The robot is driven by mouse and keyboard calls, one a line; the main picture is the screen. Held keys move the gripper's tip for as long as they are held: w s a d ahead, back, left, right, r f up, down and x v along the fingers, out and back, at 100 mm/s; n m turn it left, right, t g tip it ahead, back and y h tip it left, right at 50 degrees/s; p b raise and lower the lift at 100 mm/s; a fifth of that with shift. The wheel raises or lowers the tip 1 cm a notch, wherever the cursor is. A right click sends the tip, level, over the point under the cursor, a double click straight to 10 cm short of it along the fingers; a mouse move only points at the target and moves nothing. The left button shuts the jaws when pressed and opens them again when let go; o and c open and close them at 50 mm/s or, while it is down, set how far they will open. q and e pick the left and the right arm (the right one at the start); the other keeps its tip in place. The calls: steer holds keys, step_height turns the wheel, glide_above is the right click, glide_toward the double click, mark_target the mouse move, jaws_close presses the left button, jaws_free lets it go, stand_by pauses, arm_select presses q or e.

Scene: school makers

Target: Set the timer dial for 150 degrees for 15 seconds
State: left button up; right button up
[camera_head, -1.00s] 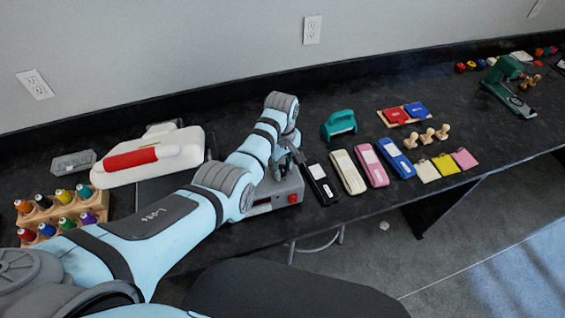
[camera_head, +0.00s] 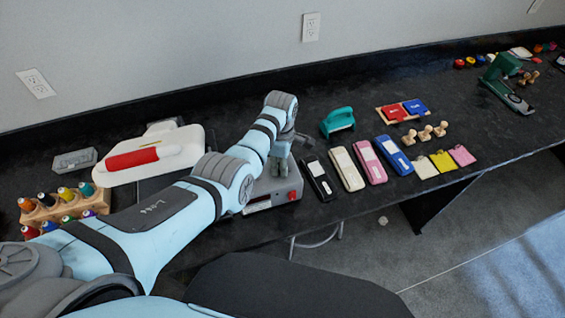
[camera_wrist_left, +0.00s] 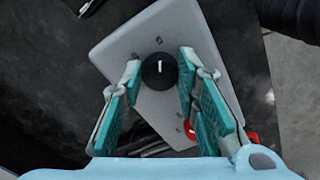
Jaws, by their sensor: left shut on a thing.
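The timer box (camera_head: 262,190) is light grey and sits near the table's front edge, partly hidden by my left arm in the head view. In the left wrist view, the box top (camera_wrist_left: 120,48) carries a round black dial (camera_wrist_left: 159,71) with a white mark pointing roughly up the picture. My left gripper (camera_wrist_left: 158,68) is over the box, shut on the dial with one fingertip at each side. The red button (camera_wrist_left: 249,138) is partly behind a finger. My right gripper is out of view.
Black, cream, pink and blue flat cases (camera_head: 320,180) lie right of the box. A white press with a red handle (camera_head: 132,158) and a rack of thread spools (camera_head: 62,208) stand left. A teal punch (camera_head: 337,122) stands behind.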

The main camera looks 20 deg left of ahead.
arm_select(q)
steer(key=shift+s+a+f, duration=0.1)
stand_by(0.4)
steer(key=o, duration=0.9)
steer(key=shift+c, duration=0.2)
steer(key=o, duration=0.3)
steer(key=shift+a, duration=0.1)
steer(key=shift+r, duration=0.2)
step_height(320, 180, up, 12)
steer(key=shift+f, duration=0.15)
